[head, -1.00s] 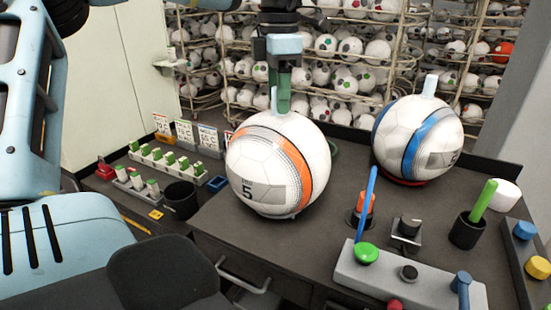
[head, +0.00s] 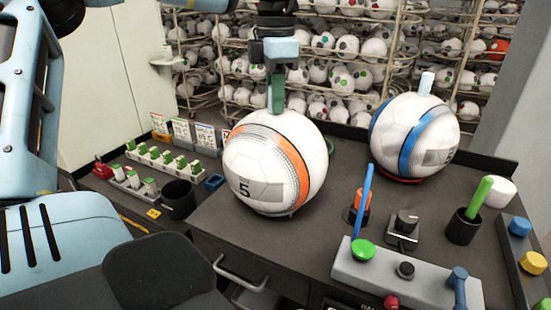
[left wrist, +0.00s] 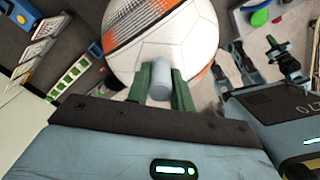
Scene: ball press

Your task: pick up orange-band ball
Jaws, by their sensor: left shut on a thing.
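The orange-band ball (head: 262,172), white with an orange stripe and a "5", stands upright on the dark table. My left gripper (head: 276,103) reaches it from above. In the left wrist view, its green fingers (left wrist: 160,88) are shut on the short grey peg (left wrist: 160,75) on top of the ball; the ball (left wrist: 185,35) fills the area beyond them. In the head view the fingers hide most of the peg.
A blue-band ball (head: 392,138) stands at the right on a red ring. A grey control panel (head: 400,280), a knob box (head: 404,228) and a dark cup with a green stick (head: 464,228) occupy the front right. Small racks (head: 165,165) and a black cup (head: 178,198) lie left.

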